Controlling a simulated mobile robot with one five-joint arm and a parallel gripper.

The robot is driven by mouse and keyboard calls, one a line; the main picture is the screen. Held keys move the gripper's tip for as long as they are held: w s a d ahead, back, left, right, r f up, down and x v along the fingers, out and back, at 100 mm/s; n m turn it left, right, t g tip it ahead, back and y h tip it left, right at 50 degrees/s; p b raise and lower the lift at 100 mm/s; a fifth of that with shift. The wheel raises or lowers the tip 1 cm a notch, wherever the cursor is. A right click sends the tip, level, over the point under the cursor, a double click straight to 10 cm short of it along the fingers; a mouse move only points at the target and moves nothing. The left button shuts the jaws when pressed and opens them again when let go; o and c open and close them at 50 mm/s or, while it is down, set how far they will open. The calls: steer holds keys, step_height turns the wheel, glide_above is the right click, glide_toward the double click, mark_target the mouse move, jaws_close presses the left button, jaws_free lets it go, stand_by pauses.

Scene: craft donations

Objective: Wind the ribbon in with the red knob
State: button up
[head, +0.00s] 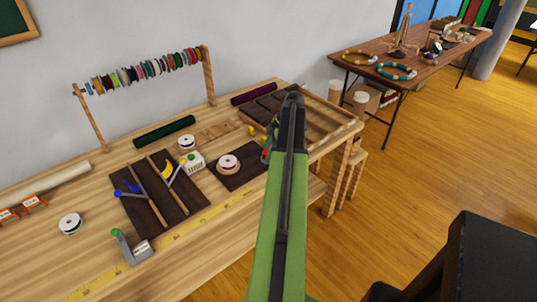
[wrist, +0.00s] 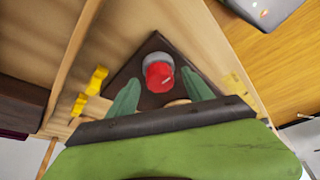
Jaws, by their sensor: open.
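The red knob (wrist: 158,76) shows in the wrist view on a grey round post, above a dark board (wrist: 146,50). My gripper (wrist: 160,93) is open, with one green finger on each lower side of the knob. The knob appears between and just beyond the fingertips, with no clear contact. In the head view a small red bit of the knob (head: 265,155) shows beside my green arm, which hides most of it and my gripper. A ribbon spool (head: 228,162) sits on the dark board just left of it. I cannot make out any loose ribbon.
Yellow clips (wrist: 95,80) lie beside the board. A yellow measuring tape (head: 190,229) runs along the table's front. Left are a dark slotted board (head: 135,205) with levers and a white box (head: 193,162). A wooden tray (head: 335,118) is behind my arm.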

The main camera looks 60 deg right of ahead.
jaws_close()
steer(key=shift+m, duration=0.3)
steer(key=m, duration=0.1)
steer(key=m+h, duration=0.1)
steer(key=m, duration=0.1)
steer(key=m+t+h, duration=0.1)
steer(key=m, duration=0.1)
steer(key=shift+s+a, duration=0.15)
steer(key=shift+a, duration=0.15)
steer(key=m+h, duration=0.1)
steer(key=m, duration=0.2)
steer(key=m+h, duration=0.1)
steer(key=m, duration=0.2)
steer(key=shift+a+m+h, duration=0.15)
steer(key=shift+m+h, duration=0.15)
steer(key=m, duration=0.2)
steer(key=m+g+h, duration=0.1)
steer(key=m, duration=0.1)
steer(key=m+h, duration=0.1)
steer(key=m, duration=0.1)
steer(key=shift+w+a+g, duration=0.1)
steer(key=shift+w+g, duration=0.15)
steer(key=shift+g, duration=0.15)
steer(key=m+g, duration=0.1)
steer(key=m, duration=0.2)
steer(key=m+g, duration=0.1)
steer(key=m, duration=0.2)
steer(key=shift+w+m+h, duration=0.2)
steer(key=shift+m+h, duration=0.1)
steer(key=shift+h, duration=0.1)
